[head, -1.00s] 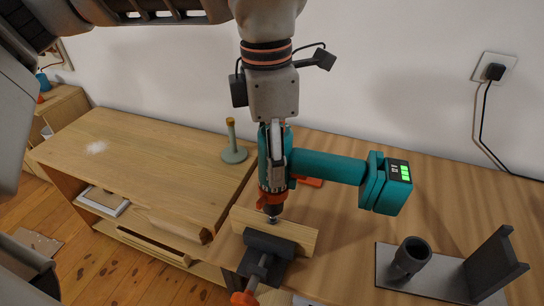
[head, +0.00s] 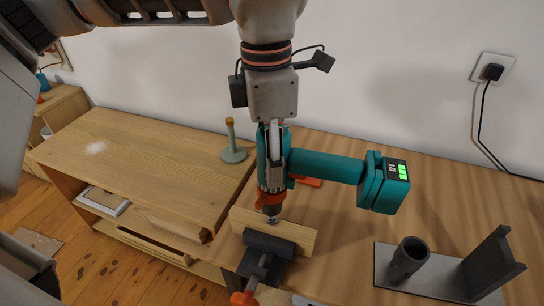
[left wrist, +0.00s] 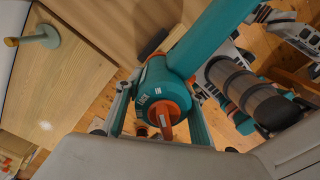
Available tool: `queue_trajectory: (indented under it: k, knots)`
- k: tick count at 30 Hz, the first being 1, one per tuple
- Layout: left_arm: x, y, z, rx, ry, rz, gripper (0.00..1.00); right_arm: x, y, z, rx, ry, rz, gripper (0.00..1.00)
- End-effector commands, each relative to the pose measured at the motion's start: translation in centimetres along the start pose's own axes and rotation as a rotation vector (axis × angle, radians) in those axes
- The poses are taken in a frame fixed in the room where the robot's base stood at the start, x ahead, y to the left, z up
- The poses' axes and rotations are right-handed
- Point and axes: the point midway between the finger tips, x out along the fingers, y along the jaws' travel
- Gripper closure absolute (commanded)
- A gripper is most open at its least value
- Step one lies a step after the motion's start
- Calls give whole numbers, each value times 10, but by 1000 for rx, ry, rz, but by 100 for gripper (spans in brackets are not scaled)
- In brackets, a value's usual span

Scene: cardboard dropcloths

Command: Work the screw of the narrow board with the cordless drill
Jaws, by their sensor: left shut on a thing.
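The teal cordless drill (head: 325,166) is in my left gripper (head: 274,185), which is shut on its body. The drill's nose points down and its handle and battery (head: 384,184) reach out to the right, with green bars lit on the battery. The narrow board (head: 298,235) is held in a dark vise (head: 266,252) at the table's front edge. The drill's tip meets or nearly meets the board's top edge; the screw itself is hidden there. The left wrist view shows the drill's rear end (left wrist: 160,95) between the fingers.
A grey stand with a tube holder (head: 408,258) and an upright plate (head: 490,264) is on the right of the table. A green peg stand (head: 232,148) is behind left. A wall socket with a plugged cable (head: 493,72) is at upper right.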

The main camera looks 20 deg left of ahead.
Motion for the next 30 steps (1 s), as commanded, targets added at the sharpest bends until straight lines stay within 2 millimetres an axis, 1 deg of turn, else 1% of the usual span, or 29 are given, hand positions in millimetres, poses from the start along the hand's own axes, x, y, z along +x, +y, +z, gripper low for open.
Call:
queue_trajectory:
  k: [1, 9, 25, 30]
  knots:
    - [-10, -1, 0, -1, -3, 3, 92, -2, 1, -6, -1, 4, 1, 45]
    - [-28, 0, 2, -2, -10, 7, 92, -8, 4, -20, -3, 14, 4, 45]
    - [-61, 0, 4, -2, -13, 7, 92, -21, 8, -44, -5, 24, 7, 45]
    - [-66, 0, 4, -2, -13, 7, 92, -23, 9, -48, -5, 26, 7, 45]
